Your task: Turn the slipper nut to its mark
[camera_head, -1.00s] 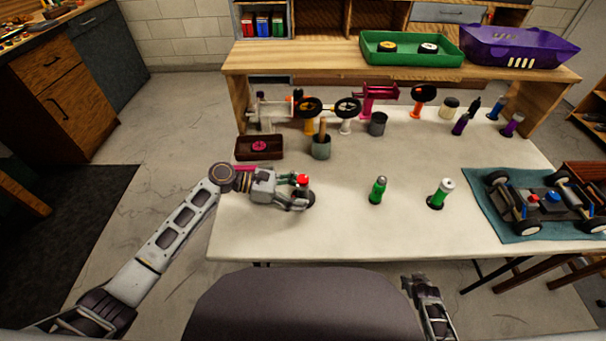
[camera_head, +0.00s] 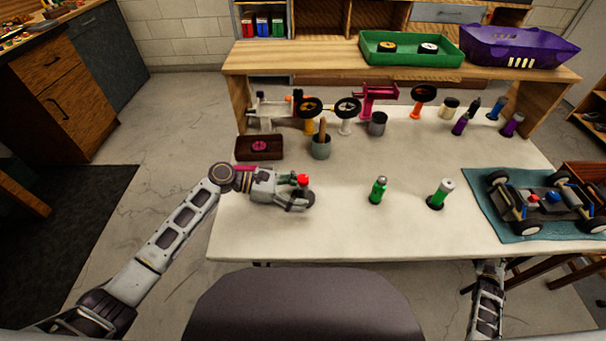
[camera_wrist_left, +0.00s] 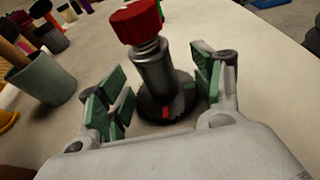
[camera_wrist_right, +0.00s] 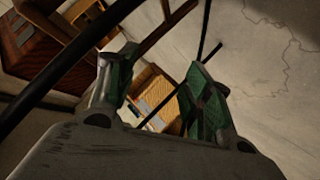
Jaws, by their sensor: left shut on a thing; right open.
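The slipper nut (camera_head: 303,179) is a red cap on an upright grey metal post at the table's left front; it is larger in the left wrist view (camera_wrist_left: 136,21). The post (camera_wrist_left: 155,70) has a spring under the nut and a dark round base (camera_wrist_left: 150,108) with a red mark (camera_wrist_left: 166,112). My left gripper (camera_head: 297,199) is shut on the post below the nut, with green pads (camera_wrist_left: 154,98) on both sides; pad contact is unclear in the wrist view. My right gripper (camera_head: 488,266) is open and empty at the table's front edge, low down.
Two green bottles (camera_head: 378,190) stand right of the post. The car chassis (camera_head: 550,200) lies on a teal mat at the right. A grey cup (camera_head: 320,148) and a dark tray (camera_head: 258,153) are behind my left gripper. The front middle of the table is clear.

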